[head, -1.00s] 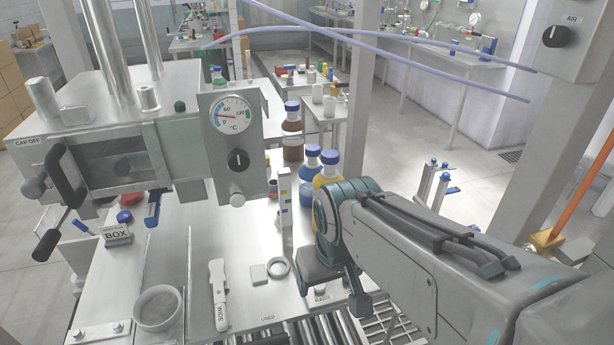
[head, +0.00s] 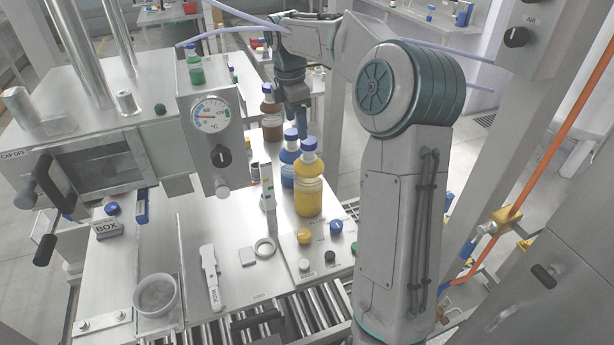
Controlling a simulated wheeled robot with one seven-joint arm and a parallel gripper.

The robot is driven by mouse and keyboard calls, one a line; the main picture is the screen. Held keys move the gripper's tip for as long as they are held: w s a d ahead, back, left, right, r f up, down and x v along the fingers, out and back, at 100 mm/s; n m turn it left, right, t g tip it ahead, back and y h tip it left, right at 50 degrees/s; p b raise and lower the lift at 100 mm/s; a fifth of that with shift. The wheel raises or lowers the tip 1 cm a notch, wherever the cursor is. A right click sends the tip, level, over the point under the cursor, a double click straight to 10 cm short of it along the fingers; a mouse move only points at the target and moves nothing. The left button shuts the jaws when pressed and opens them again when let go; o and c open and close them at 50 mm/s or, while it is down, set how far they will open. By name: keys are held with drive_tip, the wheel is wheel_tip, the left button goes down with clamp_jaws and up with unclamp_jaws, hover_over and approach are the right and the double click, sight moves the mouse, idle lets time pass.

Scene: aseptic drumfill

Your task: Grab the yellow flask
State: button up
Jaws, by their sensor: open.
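The yellow flask (head: 308,197) stands upright with a blue cap on the steel table, right of the gauge box. A blue flask (head: 287,173) with a blue cap stands just behind it to the left and is partly hidden by it. My gripper (head: 296,120) hangs pointing down, above the blue flask's cap in the picture and farther up than the yellow flask. It looks empty and apart from the yellow flask. Its fingers are small and blurred against the background.
A brown bottle (head: 271,117) stands behind the flasks. A thin upright block (head: 268,200) stands left of the yellow flask. Knobs (head: 304,237) sit on a panel in front. The gauge box (head: 211,130) is at left; purple hoses cross above.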

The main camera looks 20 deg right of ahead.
drive_tip(key=n+y, duration=0.1)
drive_tip(key=n, duration=0.1)
hover_over(308, 152)
drive_tip(key=w, duration=0.2)
drive_tip(key=shift+s+d+r+p, duration=0.15)
drive_tip(key=shift+d+r+p, duration=0.15)
drive_tip(key=shift+d+p, duration=0.15)
drive_tip(key=shift+d+f, duration=0.15)
drive_tip(key=shift+f, duration=0.05)
wheel_tip(308, 152, down, 8)
drive_tip(key=shift+r+p, duration=0.1)
drive_tip(key=shift+p, duration=0.35)
drive_tip(key=shift+w+f+p, duration=0.2)
drive_tip(key=shift+f+p, duration=0.8)
drive_tip(key=shift+f, duration=1.85)
drive_tip(key=shift+s, duration=0.1)
drive_tip(key=c, duration=1.5)
